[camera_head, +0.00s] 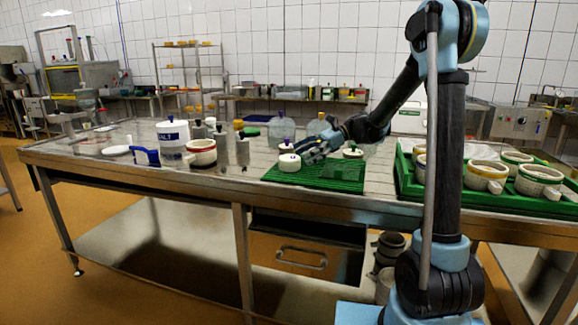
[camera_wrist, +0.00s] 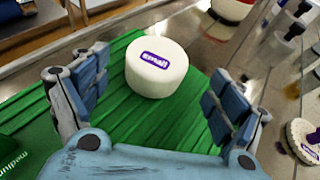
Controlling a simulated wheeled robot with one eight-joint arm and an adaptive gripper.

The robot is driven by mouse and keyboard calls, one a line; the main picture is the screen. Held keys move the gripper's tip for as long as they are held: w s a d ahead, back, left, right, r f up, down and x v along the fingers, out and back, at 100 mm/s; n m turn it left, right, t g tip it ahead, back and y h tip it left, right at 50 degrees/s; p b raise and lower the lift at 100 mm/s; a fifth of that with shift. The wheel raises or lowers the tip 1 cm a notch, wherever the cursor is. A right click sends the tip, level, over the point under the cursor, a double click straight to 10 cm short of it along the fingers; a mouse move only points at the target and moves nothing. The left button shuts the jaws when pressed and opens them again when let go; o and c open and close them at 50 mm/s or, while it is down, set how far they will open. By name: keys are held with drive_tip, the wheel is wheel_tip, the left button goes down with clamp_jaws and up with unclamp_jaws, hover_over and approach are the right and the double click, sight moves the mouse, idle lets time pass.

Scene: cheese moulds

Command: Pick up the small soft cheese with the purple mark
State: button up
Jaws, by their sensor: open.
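The small soft cheese (camera_wrist: 157,68) is a white round cylinder with a purple label reading "small" on top. In the wrist view it stands on the green ribbed mat (camera_wrist: 140,128), near the mat's edge. In the head view it appears as the white cylinder (camera_head: 289,165) at the left of the mat. My gripper (camera_wrist: 157,92) is open and empty, with one finger on each side of the picture. The cheese lies beyond and between the fingertips, and I see no contact. In the head view my gripper (camera_head: 308,147) is above and right of the cheese.
Another white round cheese (camera_head: 353,153) sits at the mat's back right. A red-banded mould (camera_head: 202,153) and a white salt tub (camera_head: 173,136) stand to the left. A green tray (camera_head: 450,203) with several moulds is at right. A labelled white disc (camera_wrist: 303,140) lies beside the mat.

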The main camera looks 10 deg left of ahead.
sight(290, 160)
drive_tip(key=shift+x, duration=2.8)
drive_tip(key=shift+s+d+f, duration=0.1)
drive_tip(key=shift+d, duration=0.1)
drive_tip(key=c, duration=0.9)
